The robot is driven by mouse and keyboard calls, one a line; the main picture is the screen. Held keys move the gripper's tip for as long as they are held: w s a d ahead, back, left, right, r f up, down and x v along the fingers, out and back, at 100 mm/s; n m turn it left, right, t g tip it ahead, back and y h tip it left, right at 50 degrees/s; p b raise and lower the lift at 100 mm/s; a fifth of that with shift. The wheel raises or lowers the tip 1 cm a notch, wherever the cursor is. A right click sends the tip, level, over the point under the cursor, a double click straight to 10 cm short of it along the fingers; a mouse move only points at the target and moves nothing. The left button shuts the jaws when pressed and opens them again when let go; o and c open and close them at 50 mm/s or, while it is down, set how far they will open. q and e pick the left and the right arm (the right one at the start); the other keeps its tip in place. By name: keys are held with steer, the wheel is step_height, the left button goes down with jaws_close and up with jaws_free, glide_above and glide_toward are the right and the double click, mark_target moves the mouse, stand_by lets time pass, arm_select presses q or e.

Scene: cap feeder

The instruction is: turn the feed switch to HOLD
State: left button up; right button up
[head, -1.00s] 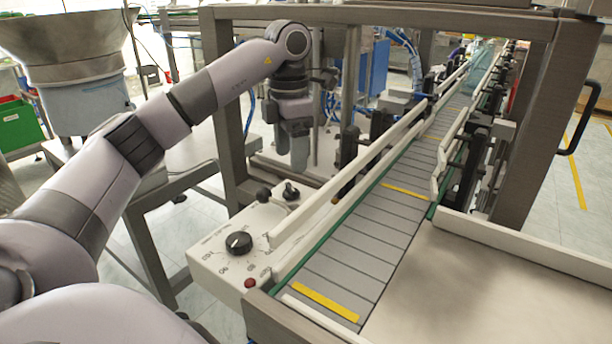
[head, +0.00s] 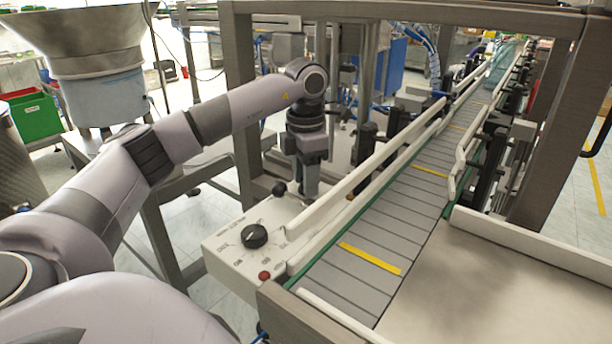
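A pale control box (head: 225,265) stands at the near left end of the conveyor. On its top are a large black dial (head: 254,236) with a white pointer mark, a small round black knob (head: 279,188) at the back and a red button (head: 264,275) near the front. The lettering is too small to read, so I cannot tell which control is the feed switch. My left gripper (head: 311,190) points straight down over the back right of the box. Its fingertips cover the spot beside the small knob. Finger opening and contact are unclear. My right gripper is out of view.
The slatted conveyor (head: 345,285) runs away to the upper right, with a white guide rail (head: 370,170) close beside my gripper. A grey metal frame post (head: 242,110) stands behind. A bare tray (head: 510,290) lies at right.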

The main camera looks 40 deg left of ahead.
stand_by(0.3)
arm_select(q)
steer(key=shift+r+n+p, duration=0.15)
steer(key=shift+n+p, duration=0.6)
steer(key=shift+n, duration=0.25)
steer(key=n+p, duration=0.2)
steer(key=n, duration=0.1)
steer(key=n+p, duration=0.1)
steer(key=n, duration=0.2)
steer(key=shift+n+p, duration=0.3)
steer(key=shift+n, duration=0.1)
steer(key=shift+n+p, duration=0.55)
steer(key=shift+n, duration=1.05)
steer(key=shift+w, duration=0.1)
steer(key=o, duration=1)
steer(key=shift+o, duration=0.2)
